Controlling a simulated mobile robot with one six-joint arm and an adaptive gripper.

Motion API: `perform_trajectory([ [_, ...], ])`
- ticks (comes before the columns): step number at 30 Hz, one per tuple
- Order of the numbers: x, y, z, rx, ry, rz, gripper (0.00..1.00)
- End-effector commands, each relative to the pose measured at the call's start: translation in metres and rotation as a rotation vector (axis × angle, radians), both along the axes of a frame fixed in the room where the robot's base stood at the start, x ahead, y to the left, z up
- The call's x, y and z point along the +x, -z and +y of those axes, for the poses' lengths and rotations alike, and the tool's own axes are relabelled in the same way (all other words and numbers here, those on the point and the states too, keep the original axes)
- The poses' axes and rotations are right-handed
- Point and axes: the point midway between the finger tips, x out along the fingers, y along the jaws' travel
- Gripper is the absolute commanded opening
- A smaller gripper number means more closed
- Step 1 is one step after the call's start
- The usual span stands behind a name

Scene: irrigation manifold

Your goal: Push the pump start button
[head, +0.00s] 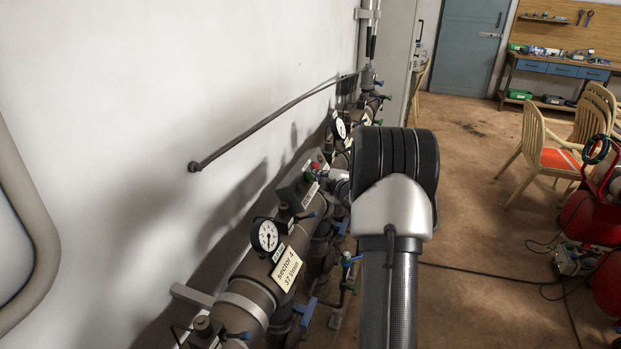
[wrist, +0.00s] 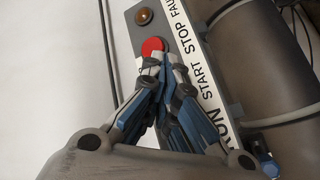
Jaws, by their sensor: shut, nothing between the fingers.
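The pump control box (head: 294,186) is a grey box mounted on the pipe manifold. In the head view a green button (head: 309,177) shows on it, with a red button (head: 316,165) just beyond. In the wrist view the red button (wrist: 152,45) lies beside the label STOP on the white label strip (wrist: 197,62). The place beside the label START is hidden behind my fingers. My gripper (wrist: 167,62) is shut and empty, its tips over the box just below the red button. I cannot tell whether they touch anything. In the head view my arm partly hides the gripper.
An amber lamp (wrist: 143,16) sits beside the label FAULT. A pressure gauge (head: 265,236) and a sector 4 sign (head: 286,269) are on the near pipe. The white wall (head: 120,120) rises close on the left. Wooden chairs (head: 565,140) and red tanks (head: 592,215) stand right.

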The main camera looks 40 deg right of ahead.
Motion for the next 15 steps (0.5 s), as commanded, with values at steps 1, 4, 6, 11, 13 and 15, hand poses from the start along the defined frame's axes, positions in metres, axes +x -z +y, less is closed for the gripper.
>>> perform_trajectory([
  [1,-0.0001,-0.0002,0.0000,0.000,0.000,0.000,0.00],
  [4,0.0001,0.0001,0.0001,0.000,0.000,0.000,0.00],
  [6,0.0005,0.0005,0.0003,0.000,0.000,0.000,0.00],
  [11,0.0020,0.0017,0.0011,-0.001,0.000,0.000,0.00],
  [13,0.0027,0.0022,0.0015,-0.001,0.000,0.000,0.00],
  [15,0.0033,0.0027,0.0018,0.000,-0.001,0.001,0.00],
])
